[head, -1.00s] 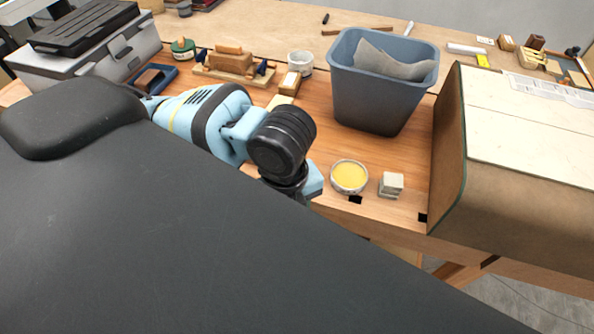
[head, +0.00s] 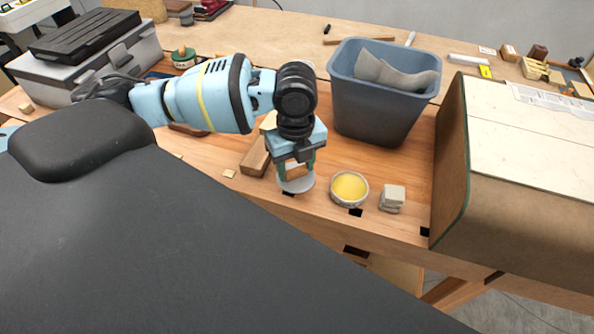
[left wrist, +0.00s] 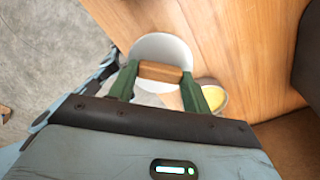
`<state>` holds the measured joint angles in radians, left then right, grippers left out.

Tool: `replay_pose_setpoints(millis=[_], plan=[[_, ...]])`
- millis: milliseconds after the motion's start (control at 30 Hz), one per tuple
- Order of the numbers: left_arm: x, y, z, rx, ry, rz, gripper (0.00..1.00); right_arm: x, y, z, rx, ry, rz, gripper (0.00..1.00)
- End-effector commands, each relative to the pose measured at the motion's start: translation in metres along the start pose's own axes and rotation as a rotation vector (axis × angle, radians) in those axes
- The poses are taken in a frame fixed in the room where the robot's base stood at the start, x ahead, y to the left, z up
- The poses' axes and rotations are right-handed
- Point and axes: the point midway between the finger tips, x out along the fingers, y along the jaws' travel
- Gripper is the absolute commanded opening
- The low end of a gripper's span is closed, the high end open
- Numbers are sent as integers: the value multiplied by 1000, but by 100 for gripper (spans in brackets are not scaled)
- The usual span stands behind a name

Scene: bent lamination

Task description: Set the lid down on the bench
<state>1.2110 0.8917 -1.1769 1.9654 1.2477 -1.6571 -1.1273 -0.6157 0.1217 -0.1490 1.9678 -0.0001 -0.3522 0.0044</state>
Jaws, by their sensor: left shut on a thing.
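The lid (head: 297,186) is a pale round disc with a wooden bar handle (left wrist: 160,72). My left gripper (head: 296,166) is shut on the handle, with its green fingers at the bar's two ends in the left wrist view. The lid is level or nearly so, close to the bench (head: 235,215) near its front edge, just left of the open round tin (head: 349,188) with yellow contents. I cannot tell whether the lid touches the wood. The lid also shows in the left wrist view (left wrist: 161,47). My right gripper is not in view.
A small grey block (head: 392,198) stands right of the tin, and a large curved form (head: 520,170) fills the right. A blue-grey bin (head: 380,105) stands behind. A wooden block (head: 255,157) lies close left of the gripper.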

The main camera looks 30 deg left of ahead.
Motion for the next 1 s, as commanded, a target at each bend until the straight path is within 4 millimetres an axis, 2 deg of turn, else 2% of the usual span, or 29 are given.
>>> replay_pose_setpoints(millis=[267, 500, 900, 933, 1000], plan=[[2, -6, 9, -2, 0, 0, 27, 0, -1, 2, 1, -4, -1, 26], [34, -4, 8, 0, -2, -1, 27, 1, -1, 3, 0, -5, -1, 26], [39, -4, 7, 0, -2, -2, 27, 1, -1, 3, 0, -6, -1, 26], [39, -5, 7, 0, -2, -2, 51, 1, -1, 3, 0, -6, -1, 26], [38, -5, 7, 0, -2, -2, 60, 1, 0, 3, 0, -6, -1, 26]])
